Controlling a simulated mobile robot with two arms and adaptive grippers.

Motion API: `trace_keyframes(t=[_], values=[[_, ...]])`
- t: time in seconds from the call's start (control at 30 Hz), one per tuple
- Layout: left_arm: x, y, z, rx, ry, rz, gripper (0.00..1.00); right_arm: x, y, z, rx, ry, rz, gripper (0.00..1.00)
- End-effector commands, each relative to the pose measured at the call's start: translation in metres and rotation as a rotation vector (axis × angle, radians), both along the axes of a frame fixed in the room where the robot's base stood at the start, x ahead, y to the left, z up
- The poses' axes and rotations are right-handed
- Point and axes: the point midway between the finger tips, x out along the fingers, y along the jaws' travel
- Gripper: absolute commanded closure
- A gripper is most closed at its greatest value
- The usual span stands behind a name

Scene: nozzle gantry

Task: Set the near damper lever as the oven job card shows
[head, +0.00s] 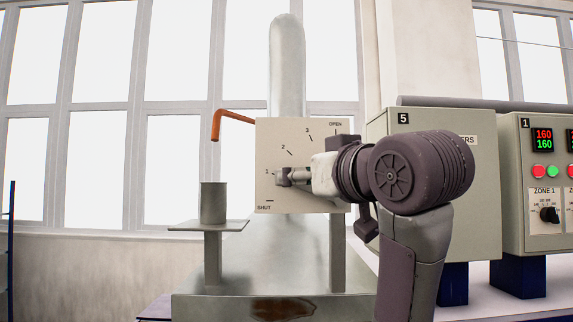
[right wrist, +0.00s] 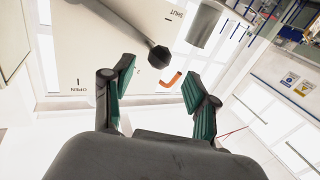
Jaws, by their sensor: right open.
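The near damper's pale dial plate (head: 300,135) carries marks SHUT, 1, 2, 3 and OPEN. It also shows in the right wrist view (right wrist: 60,55), with OPEN at the lower left and SHUT at the top. The lever is a grey bar with a dark faceted knob (right wrist: 158,57). My left gripper is not in view. No job card is readable.
An orange bent rod (head: 232,118) sticks out left of the plate. A grey cup (head: 213,203) stands on a small shelf at the left. Control boxes (head: 510,190) stand at the right, one with a ZONE 1 dial. A rusty-patched base lies below.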

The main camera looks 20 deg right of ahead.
Motion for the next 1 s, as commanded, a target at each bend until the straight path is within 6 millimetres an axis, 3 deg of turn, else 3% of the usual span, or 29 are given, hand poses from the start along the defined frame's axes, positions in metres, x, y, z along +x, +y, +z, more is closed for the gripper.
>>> trace_keyframes(t=[0.1,0.3,0.73,1.0], values=[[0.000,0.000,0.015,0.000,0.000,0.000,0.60,0.025,0.003,0.003,0.001,0.005,-0.001,0.42],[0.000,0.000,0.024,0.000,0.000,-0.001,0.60,0.052,0.008,0.001,0.001,0.003,0.000,0.42],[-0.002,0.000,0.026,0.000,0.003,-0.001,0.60,0.061,0.010,0.000,0.000,-0.001,-0.001,0.42],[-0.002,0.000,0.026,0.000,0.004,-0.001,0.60,0.061,0.010,0.000,0.000,-0.001,0.000,0.87]])
